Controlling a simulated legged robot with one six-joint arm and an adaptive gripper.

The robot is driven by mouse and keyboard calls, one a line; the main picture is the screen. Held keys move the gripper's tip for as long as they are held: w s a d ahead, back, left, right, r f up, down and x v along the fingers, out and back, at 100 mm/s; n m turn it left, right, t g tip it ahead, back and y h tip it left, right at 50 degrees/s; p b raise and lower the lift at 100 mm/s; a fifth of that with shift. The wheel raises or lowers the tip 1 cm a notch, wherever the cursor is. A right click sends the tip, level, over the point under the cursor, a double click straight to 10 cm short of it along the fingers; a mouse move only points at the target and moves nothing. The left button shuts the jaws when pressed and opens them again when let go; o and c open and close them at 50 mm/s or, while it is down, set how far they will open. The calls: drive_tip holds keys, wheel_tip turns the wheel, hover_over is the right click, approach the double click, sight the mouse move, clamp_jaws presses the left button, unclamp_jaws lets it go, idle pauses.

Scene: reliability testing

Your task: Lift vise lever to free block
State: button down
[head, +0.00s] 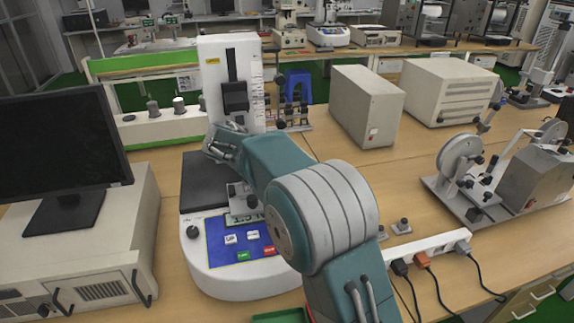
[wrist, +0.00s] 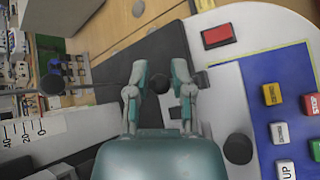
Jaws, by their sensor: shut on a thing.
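My gripper (head: 222,145) is at the white tester (head: 228,285), in front of its upright column. A small metal clamp, seemingly part of the vise (head: 238,196), shows beside my arm in the head view. My gripper and arm cover much of the vise, and I cannot make out the block.
The tester's blue button panel (head: 240,240) lies in front of the gripper. The column carries a black slider (head: 235,97) and a scale. A monitor (head: 60,145) stands left, beige boxes (head: 366,105) behind right, and a power strip (head: 425,248) with cables right.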

drive_tip(key=shift+s+a+f, duration=0.1)
drive_tip(key=shift+a+f, duration=0.15)
drive_tip(key=shift+f, duration=0.05)
drive_tip(key=shift+c, duration=2.4)
unclamp_jaws()
drive_tip(key=shift+a, duration=0.1)
drive_tip(key=shift+a+r, duration=0.1)
drive_tip(key=shift+a, duration=0.05)
drive_tip(key=shift+r, duration=0.1)
drive_tip(key=shift+r, duration=0.2)
drive_tip(key=f+v, duration=0.1)
drive_tip(key=v, duration=1)
drive_tip(key=shift+s+a+r, duration=0.15)
drive_tip(key=shift+a, duration=0.45)
